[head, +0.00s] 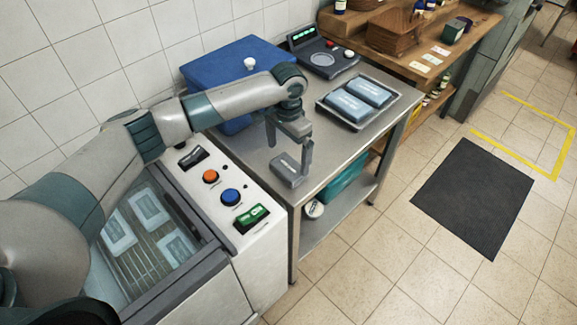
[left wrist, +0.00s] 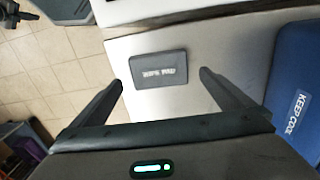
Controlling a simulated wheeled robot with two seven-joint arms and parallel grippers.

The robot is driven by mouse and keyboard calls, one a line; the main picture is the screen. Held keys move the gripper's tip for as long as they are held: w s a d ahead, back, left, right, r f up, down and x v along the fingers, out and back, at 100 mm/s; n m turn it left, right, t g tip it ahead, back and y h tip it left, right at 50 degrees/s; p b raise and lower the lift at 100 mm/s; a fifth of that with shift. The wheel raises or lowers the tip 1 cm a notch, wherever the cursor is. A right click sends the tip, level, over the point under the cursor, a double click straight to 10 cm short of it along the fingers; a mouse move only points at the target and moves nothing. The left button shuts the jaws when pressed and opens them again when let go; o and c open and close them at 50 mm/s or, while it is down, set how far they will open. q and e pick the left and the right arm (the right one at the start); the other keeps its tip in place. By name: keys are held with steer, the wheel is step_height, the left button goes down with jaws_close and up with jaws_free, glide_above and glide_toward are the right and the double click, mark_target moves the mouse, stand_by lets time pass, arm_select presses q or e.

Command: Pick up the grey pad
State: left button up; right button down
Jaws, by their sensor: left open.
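The grey pad (head: 287,170) lies flat on the steel table near its front left edge in the head view. It has pale lettering on top. In the left wrist view the grey pad (left wrist: 158,68) shows whole, ahead of the fingertips and between their lines. My left gripper (head: 292,150) hangs above the pad, pointing down. In the left wrist view my left gripper (left wrist: 162,80) is open, with its fingers apart and nothing between them. From these views I cannot tell the exact height over the pad. My right gripper is not in view.
A blue box (head: 225,68) marked "KEEP COOL" in the wrist view stands at the table's back left. A tray (head: 326,104) with two blue packs is to the right, a scale-like device (head: 322,60) behind. A machine with buttons (head: 231,196) adjoins the table's left side.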

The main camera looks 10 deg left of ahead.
mark_target(288, 166)
arm_select(q)
steer(key=shift+f, duration=0.2)
steer(key=shift+f+p, duration=0.4)
steer(key=shift+p, duration=0.1)
step_height(288, 166, down, 3)
steer(key=shift+d+f+p, duration=0.1)
steer(key=shift+p, duration=0.7)
steer(key=shift+f, duration=0.6)
steer(key=c, duration=1)
